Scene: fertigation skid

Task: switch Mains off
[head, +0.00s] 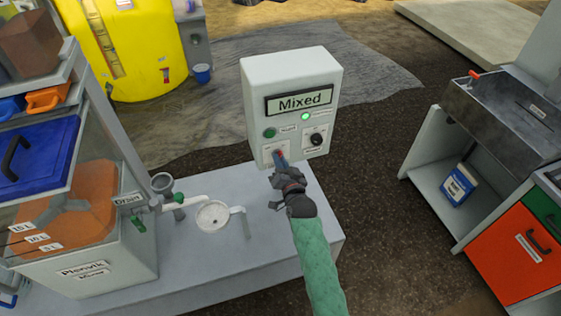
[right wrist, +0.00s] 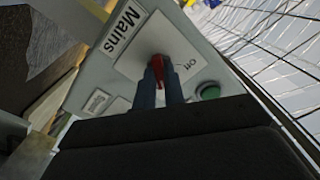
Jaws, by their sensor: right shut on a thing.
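The control box (head: 291,75) is light grey and stands on the skid, with a display reading "Mixed". A green lamp (head: 305,116) on it is lit. The Mains switch is at its lower left, with a red handle (right wrist: 158,68) on a white plate (right wrist: 140,50) marked "Mains" and "Off" in the right wrist view. My right gripper (head: 280,158) is at this switch in the head view. In the right wrist view its two blue fingers (right wrist: 159,82) are shut on the red handle. The fingers hide part of the handle. My left gripper is not in view.
A green button (head: 270,133) and a black knob (head: 316,139) are close beside the Mains switch. A clear mixing tank (head: 110,240) and a drain pipe with a white strainer (head: 213,216) stand to the left. A steel sink bench (head: 490,110) stands at right.

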